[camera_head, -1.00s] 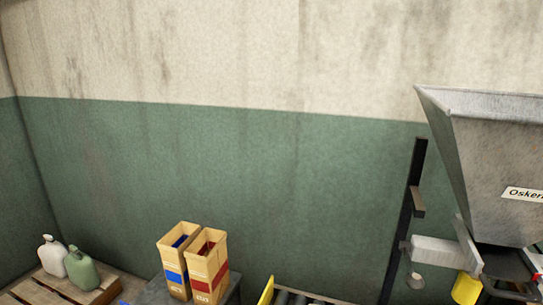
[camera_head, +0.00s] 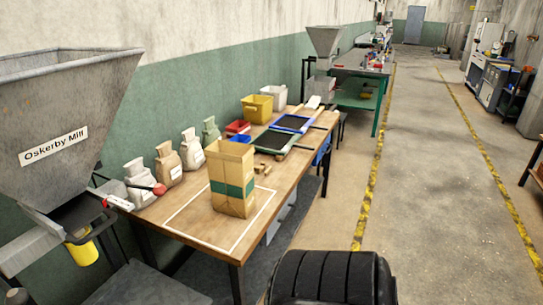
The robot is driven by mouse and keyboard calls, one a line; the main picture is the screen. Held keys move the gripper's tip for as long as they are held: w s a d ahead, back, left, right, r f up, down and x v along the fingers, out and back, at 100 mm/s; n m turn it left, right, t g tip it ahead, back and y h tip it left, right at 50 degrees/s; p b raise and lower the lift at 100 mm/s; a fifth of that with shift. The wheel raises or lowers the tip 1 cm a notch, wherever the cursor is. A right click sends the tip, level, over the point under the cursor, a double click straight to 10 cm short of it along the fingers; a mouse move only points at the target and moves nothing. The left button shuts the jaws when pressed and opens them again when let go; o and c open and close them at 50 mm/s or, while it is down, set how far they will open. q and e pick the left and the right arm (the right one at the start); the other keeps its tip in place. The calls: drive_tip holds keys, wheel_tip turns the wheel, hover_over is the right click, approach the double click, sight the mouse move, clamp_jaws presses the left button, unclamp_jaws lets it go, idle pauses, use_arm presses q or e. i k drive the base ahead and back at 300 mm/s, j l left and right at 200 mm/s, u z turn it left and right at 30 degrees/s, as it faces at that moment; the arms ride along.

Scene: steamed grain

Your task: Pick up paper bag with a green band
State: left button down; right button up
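The paper bag with a green band (camera_head: 231,180) stands upright on the wooden table (camera_head: 190,235). It is brown, open at the top, and sits within a white outlined rectangle near the table's front end. Neither of my grippers shows in the view. A dark rounded part at the bottom centre may be mine.
A hopper labelled Oskerby Mill (camera_head: 60,130) stands left of the table. Several small sacks (camera_head: 168,165) line the wall side. The floor aisle (camera_head: 440,190) right is clear.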

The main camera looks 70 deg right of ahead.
sight(230, 166)
drive_tip(key=z, duration=2)
drive_tip(key=u, duration=1.75)
drive_tip(key=z, duration=1.75)
drive_tip(key=i+l+u, duration=0.1)
drive_tip(key=l, duration=0.3)
drive_tip(key=i+l, duration=0.2)
drive_tip(key=l, duration=0.2)
drive_tip(key=i+l+u, duration=0.15)
drive_tip(key=l, duration=0.3)
drive_tip(key=i+l+u, duration=0.1)
drive_tip(key=l, duration=0.3)
drive_tip(key=i+l+u, duration=0.1)
drive_tip(key=l, duration=0.35)
drive_tip(key=i+l, duration=0.1)
drive_tip(key=l, duration=0.35)
drive_tip(key=u, duration=0.05)
